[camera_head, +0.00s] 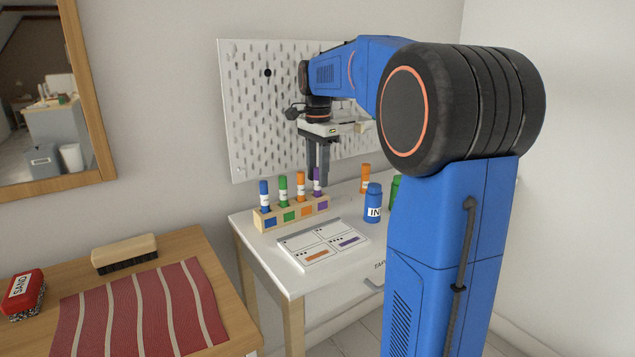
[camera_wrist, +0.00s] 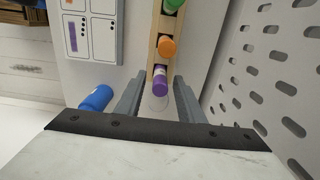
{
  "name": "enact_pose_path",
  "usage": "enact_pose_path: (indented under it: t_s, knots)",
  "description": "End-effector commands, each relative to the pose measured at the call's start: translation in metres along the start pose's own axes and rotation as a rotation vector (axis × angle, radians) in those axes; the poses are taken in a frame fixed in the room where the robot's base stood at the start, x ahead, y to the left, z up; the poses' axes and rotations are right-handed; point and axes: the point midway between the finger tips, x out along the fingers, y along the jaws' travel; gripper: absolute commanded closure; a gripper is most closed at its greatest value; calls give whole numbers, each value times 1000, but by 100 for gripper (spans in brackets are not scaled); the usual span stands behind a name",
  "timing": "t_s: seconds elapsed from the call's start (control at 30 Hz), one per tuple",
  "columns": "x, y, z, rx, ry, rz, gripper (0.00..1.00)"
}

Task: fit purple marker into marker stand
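The purple marker (camera_head: 317,187) stands upright at the right end of the wooden marker stand (camera_head: 292,214), above the purple label. My gripper (camera_head: 318,176) points straight down over that end, with its fingers around the marker's upper part. In the wrist view, the purple marker (camera_wrist: 160,83) shows between the two fingers of my gripper (camera_wrist: 158,92), with gaps beside it, so the gripper looks open. The stand (camera_wrist: 154,52) runs away from the fingers there. The marker's lower end is hidden in the stand.
Blue, green and orange markers (camera_head: 301,185) fill the stand's other places. A card with marker drawings (camera_head: 322,243) lies in front. A blue bottle (camera_head: 373,203), an orange bottle (camera_head: 365,178) and a partly hidden green one stand right. A white pegboard (camera_head: 250,110) rises close behind.

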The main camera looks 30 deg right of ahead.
Motion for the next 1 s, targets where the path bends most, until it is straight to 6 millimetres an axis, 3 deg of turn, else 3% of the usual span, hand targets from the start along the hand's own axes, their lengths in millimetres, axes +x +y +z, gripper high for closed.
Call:
enact_pose_path:
  t_s: [0.2, 0.43, 0.63, 1.0]
  knots:
    - [-44, -1, 0, 0, 1, -2, 65]
    - [-79, -1, 0, 0, 1, -2, 65]
    - [-91, 0, 0, 0, 0, -1, 65]
    - [-92, 0, 0, 0, 0, 0, 65]
